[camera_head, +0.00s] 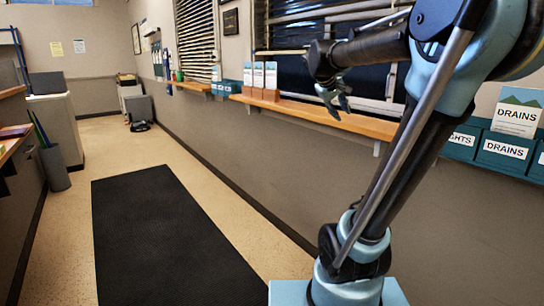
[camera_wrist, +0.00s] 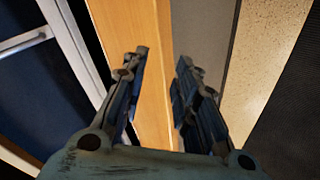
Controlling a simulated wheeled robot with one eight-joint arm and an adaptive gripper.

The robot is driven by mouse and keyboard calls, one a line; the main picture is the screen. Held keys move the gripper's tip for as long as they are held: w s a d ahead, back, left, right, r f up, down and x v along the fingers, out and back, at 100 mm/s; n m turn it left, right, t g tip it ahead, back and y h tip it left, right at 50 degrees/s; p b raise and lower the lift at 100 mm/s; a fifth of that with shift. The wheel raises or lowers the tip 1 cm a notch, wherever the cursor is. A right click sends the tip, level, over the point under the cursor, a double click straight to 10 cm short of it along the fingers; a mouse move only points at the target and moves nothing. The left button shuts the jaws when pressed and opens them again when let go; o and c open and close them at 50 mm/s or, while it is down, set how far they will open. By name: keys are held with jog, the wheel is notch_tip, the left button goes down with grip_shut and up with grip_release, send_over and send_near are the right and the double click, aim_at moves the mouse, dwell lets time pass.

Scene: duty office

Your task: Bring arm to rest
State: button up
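My arm rises from its base at the lower right and bends over to the left in the head view. My gripper (camera_head: 333,98) hangs at the arm's end, in front of the window and by the wooden ledge (camera_head: 300,108). In the wrist view my gripper (camera_wrist: 163,72) points down with its two fingers apart and nothing between them. The wooden ledge also shows in the wrist view (camera_wrist: 152,30), below and between the fingers.
Leaflet boxes (camera_head: 258,78) stand on the ledge left of my gripper. Teal leaflet holders labelled DRAINS (camera_head: 503,150) are on the right. A black mat (camera_head: 165,235) lies on the clear floor. A bin (camera_head: 55,168) stands by the left counter.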

jog(key=s+a+f+m+g+y, duration=0.1)
jog(key=s+a+f+g+y, duration=0.1)
jog(key=s+f, duration=1.2)
jog(key=s+a+f+m+g+y, duration=0.2)
jog(key=s+a+f+y, duration=0.1)
jog(key=s+f, duration=1.2)
jog(key=shift+a+f+m+y, duration=0.3)
jog(key=shift+a+y, duration=0.1)
jog(key=shift+a, duration=0.2)
